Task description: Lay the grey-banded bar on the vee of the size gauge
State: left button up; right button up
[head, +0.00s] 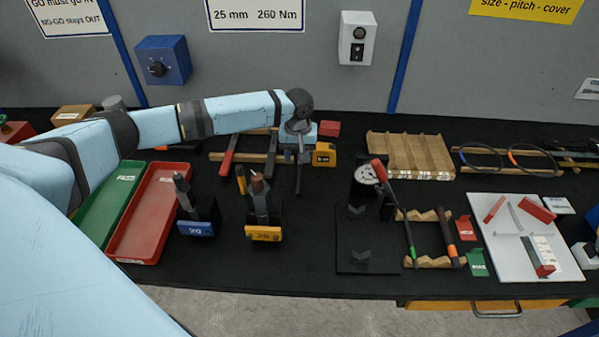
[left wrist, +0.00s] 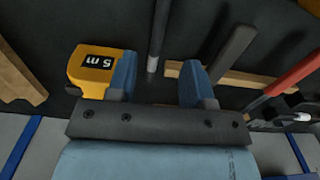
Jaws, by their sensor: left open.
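A dark bar with a light grey band (left wrist: 152,64) shows in the left wrist view between my left gripper's fingers (left wrist: 157,85). In the head view the dark bar's near end (head: 298,181) sticks out below my left gripper (head: 298,152). The gripper is open and points down over the right end of a wooden rack (head: 245,157); I cannot tell whether a finger touches the bar. What looks like the size gauge, a black plate (head: 380,258) with dark vee blocks (head: 357,210) and a dial (head: 367,174), stands to the right, its vees empty. My right gripper is not in view.
A yellow tape measure (head: 323,155) stands close beside the left gripper. The rack also holds a red bar (head: 229,156) and a dark bar (head: 271,158). Upright tools (head: 260,205) stand in front. A wooden vee rack (head: 436,262) with banded bars lies right of the plate.

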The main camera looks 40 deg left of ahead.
aim_at(299, 170)
pick_arm(q)
jog(key=shift+d+f, duration=0.15)
jog(key=shift+f, duration=2.55)
grip_shut()
